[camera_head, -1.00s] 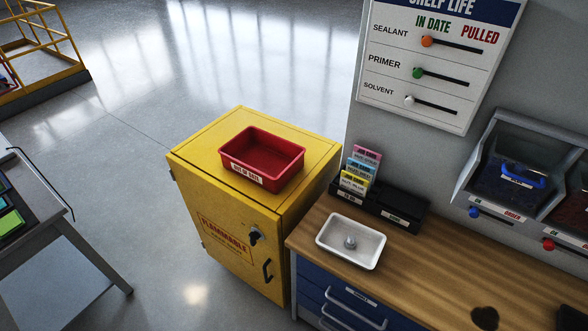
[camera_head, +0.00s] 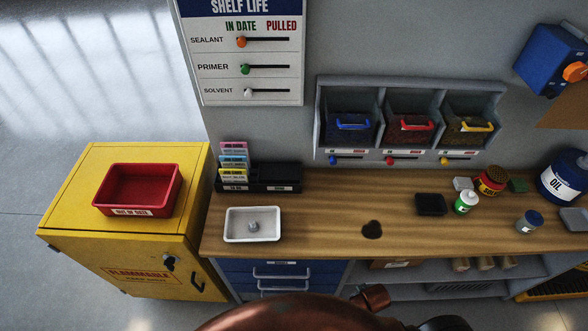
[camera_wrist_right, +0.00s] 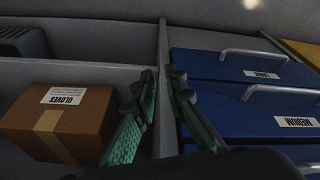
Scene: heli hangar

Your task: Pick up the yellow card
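The yellow card (camera_head: 230,177) stands in the black card holder (camera_head: 272,178) at the back left of the wooden bench, in the head view. It is the front card, with a blue card (camera_head: 233,161) and a pink card (camera_head: 233,147) behind it. Its lower part is hidden in the holder. My right gripper (camera_wrist_right: 162,92) shows in the right wrist view with its two green fingers apart and nothing between them. It faces the drawers and shelf under the bench, away from the card. My left gripper is not in view.
A white tray (camera_head: 230,234) holding a small grey object sits in front of the holder. Left of the bench stands a yellow cabinet (camera_head: 75,210) with a red bin (camera_head: 106,200). Blue drawers (camera_wrist_right: 230,80) and a gloves box (camera_wrist_right: 50,125) are near my right gripper. The mid-bench is mostly clear.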

